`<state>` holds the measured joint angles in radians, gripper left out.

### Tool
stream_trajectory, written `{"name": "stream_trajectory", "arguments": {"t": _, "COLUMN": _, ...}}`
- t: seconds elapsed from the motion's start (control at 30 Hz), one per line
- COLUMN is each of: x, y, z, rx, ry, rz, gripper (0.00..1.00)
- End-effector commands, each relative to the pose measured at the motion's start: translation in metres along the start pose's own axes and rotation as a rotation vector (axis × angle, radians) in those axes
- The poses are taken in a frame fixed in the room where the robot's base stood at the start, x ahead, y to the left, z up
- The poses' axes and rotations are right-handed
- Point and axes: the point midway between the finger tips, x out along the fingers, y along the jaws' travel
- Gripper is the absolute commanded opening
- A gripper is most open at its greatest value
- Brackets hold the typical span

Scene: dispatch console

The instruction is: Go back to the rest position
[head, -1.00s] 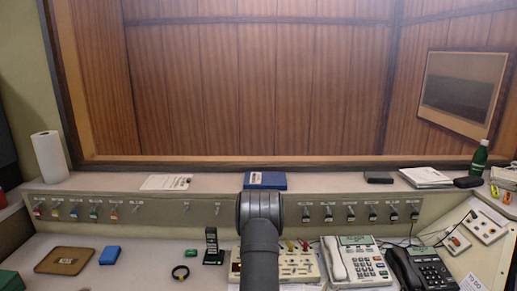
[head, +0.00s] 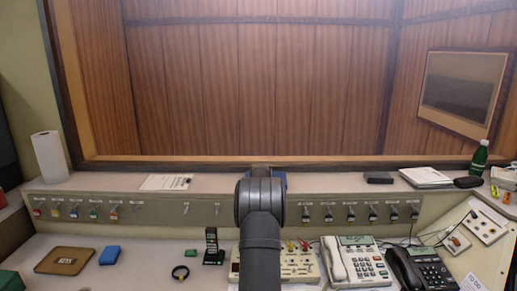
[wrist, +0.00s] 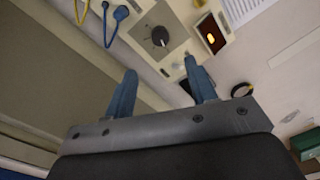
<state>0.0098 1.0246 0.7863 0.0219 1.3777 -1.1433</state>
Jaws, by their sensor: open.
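My arm (head: 261,235) rises from the bottom middle of the head view and hides the console behind it. My gripper (wrist: 161,90) shows in the wrist view with two blue fingers spread well apart and nothing between them. Beyond the fingertips is a beige panel (wrist: 185,35) with a dark round knob (wrist: 160,36).
A white phone (head: 355,262) and a black phone (head: 421,268) stand right of my arm. A blue box (head: 109,255), a brown tray (head: 48,262), a black ring (head: 180,272) and a small handset (head: 212,246) lie left. A green bottle (head: 480,157) stands on the ledge.

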Motion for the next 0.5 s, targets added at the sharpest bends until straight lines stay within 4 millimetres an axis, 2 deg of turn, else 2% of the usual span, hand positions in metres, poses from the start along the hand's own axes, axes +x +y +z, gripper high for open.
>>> {"name": "stream_trajectory", "arguments": {"t": 0.1, "x": -0.025, "y": 0.001, "z": 0.000, "rx": 0.000, "ry": 0.001, "rz": 0.003, "gripper": 0.52}}
{"name": "stream_trajectory", "arguments": {"t": 0.3, "x": -0.060, "y": 0.000, "z": 0.000, "rx": 0.000, "ry": 0.000, "rz": 0.001, "gripper": 0.52}}
{"name": "stream_trajectory", "arguments": {"t": 0.33, "x": -0.048, "y": -0.001, "z": 0.001, "rx": 0.000, "ry": -0.003, "rz": -0.005, "gripper": 0.52}}
{"name": "stream_trajectory", "arguments": {"t": 0.5, "x": -0.013, "y": -0.001, "z": 0.000, "rx": 0.000, "ry": -0.002, "rz": -0.004, "gripper": 0.52}}
